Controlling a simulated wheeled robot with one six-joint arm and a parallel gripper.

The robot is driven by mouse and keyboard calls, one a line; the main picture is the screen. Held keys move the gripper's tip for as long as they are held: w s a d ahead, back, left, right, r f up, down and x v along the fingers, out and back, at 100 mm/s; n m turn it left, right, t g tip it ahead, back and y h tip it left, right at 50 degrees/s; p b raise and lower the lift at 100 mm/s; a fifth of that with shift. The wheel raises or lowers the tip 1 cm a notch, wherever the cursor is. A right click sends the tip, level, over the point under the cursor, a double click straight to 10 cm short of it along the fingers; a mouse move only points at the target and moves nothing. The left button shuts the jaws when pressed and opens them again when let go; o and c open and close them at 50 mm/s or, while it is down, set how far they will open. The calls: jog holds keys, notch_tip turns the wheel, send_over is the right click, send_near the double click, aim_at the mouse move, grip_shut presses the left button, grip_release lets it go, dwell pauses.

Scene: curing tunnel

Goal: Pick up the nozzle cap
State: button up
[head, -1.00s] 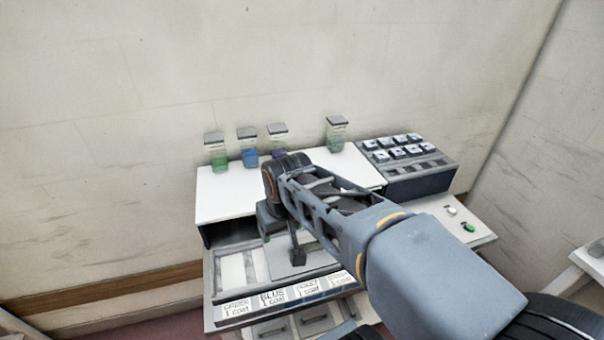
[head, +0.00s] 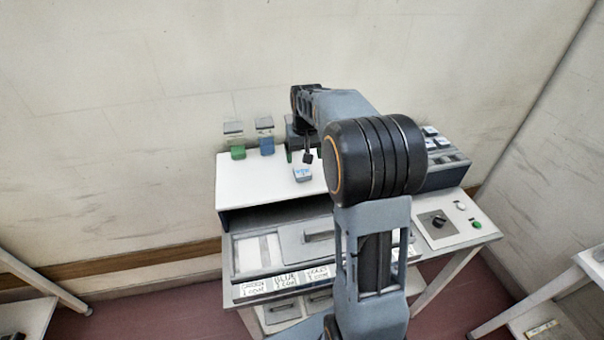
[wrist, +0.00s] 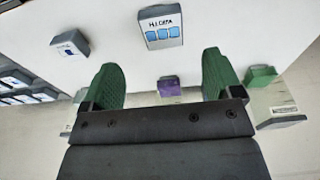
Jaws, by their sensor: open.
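A small grey block (head: 303,174) with a white label and blue marks lies on the white bench top; I take it as the nozzle cap, though its name is not readable. It also shows in the wrist view (wrist: 161,27), with three blue squares on its label. My gripper (head: 303,156) is above the bench top, just behind the block in the head view. In the wrist view its green fingers (wrist: 160,64) are spread apart with nothing held between them, and the block lies apart from the fingertips.
A second labelled block (wrist: 70,45) lies towards the rack (head: 447,176) of similar blocks. A green container (head: 237,150), a blue one (head: 266,146) and a purple one (wrist: 171,86) stand along the wall side. Labelled trays (head: 285,284) and a control panel (head: 445,228) are in front.

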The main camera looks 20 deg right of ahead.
aim_at(302, 171)
jog(key=shift+w+f+p, duration=0.15)
jog(key=shift+f+p, duration=0.1)
jog(key=shift+f, duration=0.9)
jog(key=shift+w+f+p, duration=0.2)
jog(key=shift+f+p, duration=0.05)
jog(key=shift+f, duration=0.95)
jog(key=shift+w+f+p, duration=0.15)
jog(key=shift+f+p, duration=0.1)
jog(key=shift+f, duration=0.9)
jog(key=c, duration=1)
